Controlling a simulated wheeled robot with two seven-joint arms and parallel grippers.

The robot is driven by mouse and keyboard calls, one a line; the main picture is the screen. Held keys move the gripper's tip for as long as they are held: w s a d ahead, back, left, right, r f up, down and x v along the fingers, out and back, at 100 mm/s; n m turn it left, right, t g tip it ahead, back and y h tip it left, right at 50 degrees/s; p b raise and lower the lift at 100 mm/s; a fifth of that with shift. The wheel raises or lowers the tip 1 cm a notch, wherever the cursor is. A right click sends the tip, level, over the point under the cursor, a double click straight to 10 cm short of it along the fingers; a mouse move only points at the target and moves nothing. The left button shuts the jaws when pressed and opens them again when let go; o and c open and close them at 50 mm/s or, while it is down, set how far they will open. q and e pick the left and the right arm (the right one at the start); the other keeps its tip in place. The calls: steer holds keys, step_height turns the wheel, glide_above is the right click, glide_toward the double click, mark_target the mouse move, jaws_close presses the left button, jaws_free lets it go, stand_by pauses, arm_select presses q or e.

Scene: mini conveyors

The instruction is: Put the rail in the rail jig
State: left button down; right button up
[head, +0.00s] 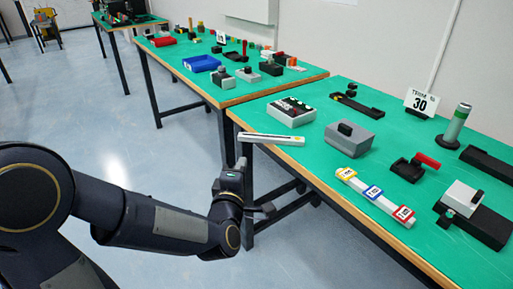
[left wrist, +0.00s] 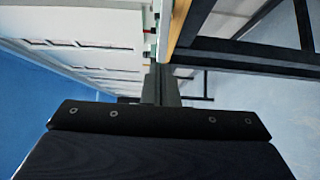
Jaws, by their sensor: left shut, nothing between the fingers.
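A light grey-white bar (head: 270,138), which looks like the rail, lies at the near edge of the green table, its left end sticking out past the edge. A long white strip with yellow, blue and red labelled blocks (head: 375,197) lies farther right along the same edge. I cannot tell for sure which piece is the rail jig. My left gripper (head: 242,163) is shut and empty, outside the table edge just below the bar's left end; I cannot tell whether they touch. Its dark fingers (left wrist: 160,85) show closed together in the left wrist view. My right gripper is not in view.
Another crowded table stands behind. The floor at left is clear.

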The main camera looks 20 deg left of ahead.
mark_target(270, 140)
arm_select(q)
steer(key=w, duration=0.6)
steer(key=w+d, duration=0.1)
steer(key=w, duration=0.2)
steer(key=shift+w+d, duration=0.35)
steer(key=shift+w, duration=0.05)
steer(key=shift+w+d+f, duration=0.1)
steer(key=shift+w+d, duration=0.1)
steer(key=shift+w, duration=0.05)
steer(key=shift+w+d+b, duration=0.45)
steer(key=shift+w+d, duration=0.5)
steer(key=shift+w, duration=0.25)
